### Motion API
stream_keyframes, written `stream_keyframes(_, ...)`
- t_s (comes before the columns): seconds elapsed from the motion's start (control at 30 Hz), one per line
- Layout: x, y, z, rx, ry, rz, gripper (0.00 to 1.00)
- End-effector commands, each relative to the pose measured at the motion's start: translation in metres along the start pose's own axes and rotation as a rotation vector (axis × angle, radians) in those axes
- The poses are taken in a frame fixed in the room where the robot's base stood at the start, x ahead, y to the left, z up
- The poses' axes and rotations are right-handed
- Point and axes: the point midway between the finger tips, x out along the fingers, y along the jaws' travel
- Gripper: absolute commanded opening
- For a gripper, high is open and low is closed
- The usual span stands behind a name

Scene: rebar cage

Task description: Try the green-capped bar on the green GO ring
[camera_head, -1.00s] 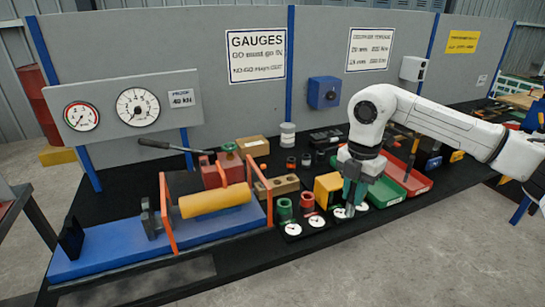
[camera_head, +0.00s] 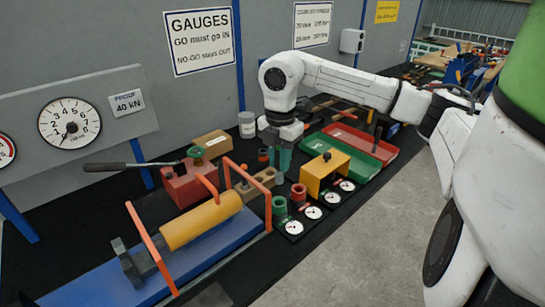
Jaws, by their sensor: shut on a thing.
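My gripper (camera_head: 280,160), with teal fingers, is over the bench just behind the tan block. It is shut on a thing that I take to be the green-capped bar. The jaws hide it, and neither its cap nor its lower end can be made out. The green ring (camera_head: 279,206) stands upright in front of and below my gripper, apart from it. A red ring (camera_head: 298,193) stands just right of the green one. White dials (camera_head: 294,228) on black plates lie in front of the rings.
A yellow block (camera_head: 326,168) stands right of the rings, with green (camera_head: 358,150) and red (camera_head: 365,137) trays behind. A tan block (camera_head: 262,182) is close to my gripper. The orange-framed rig with a yellow cylinder (camera_head: 201,221) and the red pump (camera_head: 190,183) fill the left.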

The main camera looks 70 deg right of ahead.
Motion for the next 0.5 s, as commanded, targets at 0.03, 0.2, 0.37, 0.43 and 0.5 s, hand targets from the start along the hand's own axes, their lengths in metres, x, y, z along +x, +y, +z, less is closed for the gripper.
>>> stream_keyframes(0.03,0.0,0.0,0.0,0.0,0.0,0.001,0.0)
stream_keyframes(0.2,0.0,0.0,0.0,-0.001,0.0,0.001,0.0)
stream_keyframes(0.37,0.002,0.0,0.001,-0.001,-0.001,0.001,0.0)
stream_keyframes(0.43,0.006,0.0,0.001,-0.001,0.0,0.001,0.0)
stream_keyframes(0.5,0.011,0.0,0.001,-0.001,0.0,0.001,0.0)
